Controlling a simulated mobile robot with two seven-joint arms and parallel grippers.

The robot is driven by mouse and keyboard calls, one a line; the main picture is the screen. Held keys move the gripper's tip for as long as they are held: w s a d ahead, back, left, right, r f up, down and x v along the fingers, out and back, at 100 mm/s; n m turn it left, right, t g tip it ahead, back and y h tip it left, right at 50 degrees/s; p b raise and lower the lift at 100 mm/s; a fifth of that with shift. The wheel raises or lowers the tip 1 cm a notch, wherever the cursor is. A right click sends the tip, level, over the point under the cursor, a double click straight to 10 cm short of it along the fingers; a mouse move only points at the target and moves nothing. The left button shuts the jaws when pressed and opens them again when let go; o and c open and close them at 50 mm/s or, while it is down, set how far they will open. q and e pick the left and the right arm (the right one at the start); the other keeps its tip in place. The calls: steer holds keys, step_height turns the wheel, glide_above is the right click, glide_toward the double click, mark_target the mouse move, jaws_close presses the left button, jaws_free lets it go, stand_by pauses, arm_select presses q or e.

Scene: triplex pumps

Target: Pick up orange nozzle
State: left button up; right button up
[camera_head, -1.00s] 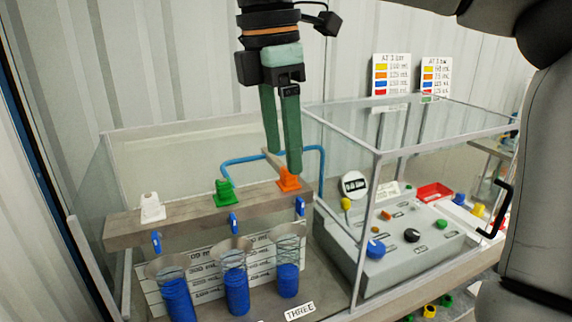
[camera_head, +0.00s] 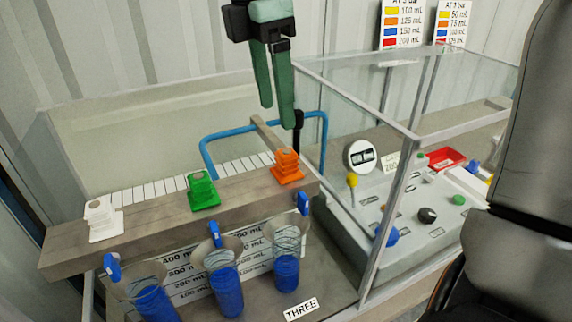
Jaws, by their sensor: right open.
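The orange nozzle (camera_head: 287,166) stands upright at the right end of a grey beam (camera_head: 150,209) in the head view. A green nozzle (camera_head: 203,191) stands mid-beam and a white nozzle (camera_head: 102,219) at the left end. My right gripper (camera_head: 277,117) hangs above and slightly behind the orange nozzle, with its green fingers pointing down. It is open and empty, apart from the nozzle. My left gripper is out of view.
A blue pipe (camera_head: 265,117) runs behind the orange nozzle. A grey control panel (camera_head: 425,235) with knobs and a red tray (camera_head: 446,160) are on the right.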

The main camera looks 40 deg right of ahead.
mark_target(287, 152)
steer(key=f, duration=0.4)
steer(key=shift+s+d, duration=0.1)
steer(key=shift+d, duration=0.15)
steer(key=f, duration=0.2)
steer(key=f+p, duration=0.1)
steer(key=f, duration=0.1)
steer(key=shift+s+d, duration=0.35)
steer(key=shift+d, duration=0.05)
steer(key=shift+f, duration=0.55)
jaws_close()
